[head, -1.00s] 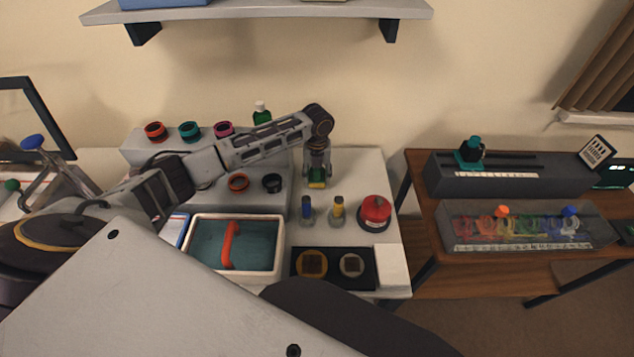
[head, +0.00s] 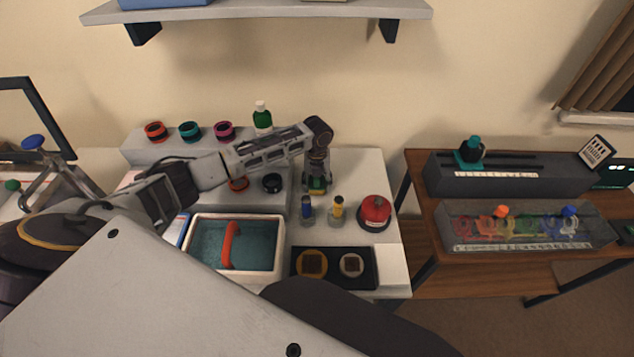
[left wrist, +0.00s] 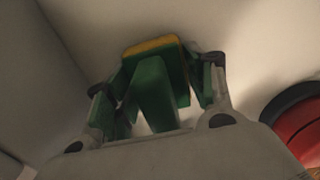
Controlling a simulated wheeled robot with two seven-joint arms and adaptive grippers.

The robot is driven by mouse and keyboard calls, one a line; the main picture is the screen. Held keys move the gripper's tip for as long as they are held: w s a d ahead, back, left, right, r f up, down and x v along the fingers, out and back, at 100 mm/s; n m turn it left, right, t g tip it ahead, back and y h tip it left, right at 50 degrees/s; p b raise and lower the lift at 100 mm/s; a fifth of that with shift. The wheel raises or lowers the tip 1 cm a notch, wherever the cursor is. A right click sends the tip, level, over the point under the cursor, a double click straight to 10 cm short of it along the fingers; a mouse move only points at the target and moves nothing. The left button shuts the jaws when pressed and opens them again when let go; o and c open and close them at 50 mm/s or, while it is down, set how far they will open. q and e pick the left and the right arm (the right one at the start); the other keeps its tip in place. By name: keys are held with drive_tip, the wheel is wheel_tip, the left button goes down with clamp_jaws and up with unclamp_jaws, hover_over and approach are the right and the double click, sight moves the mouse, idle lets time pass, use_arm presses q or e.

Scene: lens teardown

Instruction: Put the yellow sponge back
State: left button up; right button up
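The yellow sponge (left wrist: 153,46) shows in the left wrist view as a yellow band beside green blocks, between the two fingers of my left gripper (left wrist: 163,75). The fingers flank it closely; I cannot tell whether both press on it. In the head view my left gripper (head: 316,182) points down low over the white table, behind the small blue and yellow bottles. Only a small green and yellow patch shows between its fingers there. My right gripper is not in view.
A grey stepped stand (head: 210,180) with coloured rings is left. A tray (head: 282,243) holds a red-handled item. Bare table lies right of the gripper.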

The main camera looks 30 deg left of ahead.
use_arm(q)
drive_tip(key=shift+o, duration=1.2)
drive_tip(key=shift+r, duration=0.1)
wheel_tip(320, 180, up, 12)
drive_tip(key=shift+r, duration=0.1)
drive_tip(key=shift+d, duration=0.1)
idle(0.6)
